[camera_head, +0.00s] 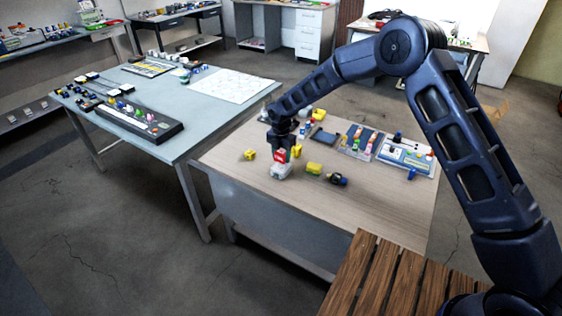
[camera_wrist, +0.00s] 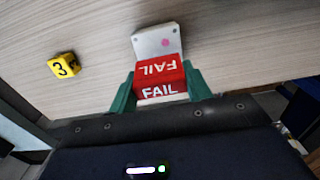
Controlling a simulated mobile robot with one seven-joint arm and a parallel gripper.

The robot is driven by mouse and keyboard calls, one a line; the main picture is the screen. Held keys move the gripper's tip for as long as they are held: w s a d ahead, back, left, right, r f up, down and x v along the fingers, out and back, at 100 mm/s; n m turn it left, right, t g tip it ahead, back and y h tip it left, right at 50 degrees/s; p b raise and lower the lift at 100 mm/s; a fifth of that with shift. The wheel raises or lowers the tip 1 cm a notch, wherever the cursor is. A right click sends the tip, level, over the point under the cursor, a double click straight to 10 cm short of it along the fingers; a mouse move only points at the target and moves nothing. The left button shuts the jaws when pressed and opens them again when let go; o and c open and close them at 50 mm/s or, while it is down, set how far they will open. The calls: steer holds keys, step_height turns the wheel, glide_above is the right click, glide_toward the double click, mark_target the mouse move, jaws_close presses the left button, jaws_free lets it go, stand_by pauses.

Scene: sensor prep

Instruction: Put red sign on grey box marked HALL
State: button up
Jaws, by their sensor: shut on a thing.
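My gripper (camera_head: 282,147) is shut on a red sign (camera_head: 281,156) over the near part of the wooden table. In the wrist view, my green fingertips (camera_wrist: 160,90) press the sign (camera_wrist: 159,68) from both sides, and its white lettering reads FAIL on two faces. A pale grey box (camera_head: 282,172) is right under the sign in the head view. The box (camera_wrist: 156,41) shows behind the sign in the wrist view, with a pink dot on it. I cannot read HALL on it. I cannot tell whether the sign touches the box.
A yellow cube marked 3 (camera_wrist: 63,65) sits left of the box; it also shows in the head view (camera_head: 250,154). A yellow block (camera_head: 314,169) and a dark item (camera_head: 338,180) lie to the right. Trays (camera_head: 362,142) stand farther back. The table's front is clear.

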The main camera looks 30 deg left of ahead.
mark_target(281, 161)
steer(key=shift+f, duration=1.65)
steer(key=shift+f, duration=0.1)
steer(key=o, duration=1)
steer(key=shift+c, duration=0.2)
step_height(281, 161, up, 12)
steer(key=shift+r, duration=0.15)
